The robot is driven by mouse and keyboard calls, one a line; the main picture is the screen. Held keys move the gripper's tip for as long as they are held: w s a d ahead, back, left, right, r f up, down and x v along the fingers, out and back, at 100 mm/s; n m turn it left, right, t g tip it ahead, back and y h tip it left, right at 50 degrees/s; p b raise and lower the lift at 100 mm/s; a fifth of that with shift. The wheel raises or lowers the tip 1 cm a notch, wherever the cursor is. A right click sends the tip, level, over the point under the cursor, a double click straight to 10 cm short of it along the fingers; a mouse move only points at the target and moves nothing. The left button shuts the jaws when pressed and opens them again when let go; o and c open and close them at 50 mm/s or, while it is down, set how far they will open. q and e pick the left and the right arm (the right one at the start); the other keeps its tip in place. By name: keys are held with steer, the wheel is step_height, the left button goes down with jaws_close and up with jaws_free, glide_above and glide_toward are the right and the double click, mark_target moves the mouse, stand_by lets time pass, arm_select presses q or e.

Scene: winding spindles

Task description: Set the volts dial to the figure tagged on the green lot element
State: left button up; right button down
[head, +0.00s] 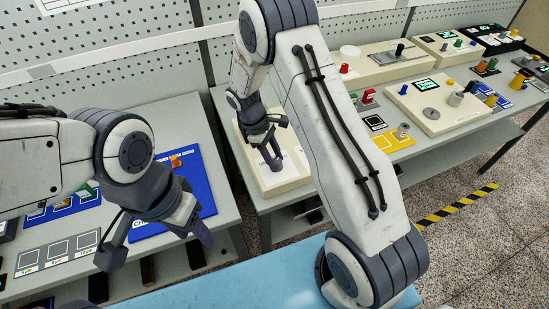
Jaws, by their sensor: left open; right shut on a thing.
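My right gripper (272,145) is over a cream box (291,172) at the middle bench. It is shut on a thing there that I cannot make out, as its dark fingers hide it. My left gripper (158,238) is open and empty in front of the left bench. A green piece (84,190), partly hidden behind my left arm, is at a blue tray on the left bench. I cannot read any tag on it. No volts label is readable, so I cannot tell which knob is the volts dial.
A blue board (205,185) with an orange piece (176,161) lies on the left bench. A cream device (433,108) with a green display and knobs stands on the right bench, among several other devices. My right arm covers part of that bench. A light blue surface (215,292) is in front.

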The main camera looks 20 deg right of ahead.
stand_by(0.3)
steer(key=shift+c, duration=2.1)
jaws_free()
steer(key=b+v, duration=0.2)
steer(key=v, duration=0.8)
steer(key=shift+r, duration=0.25)
steer(key=shift+a, duration=0.1)
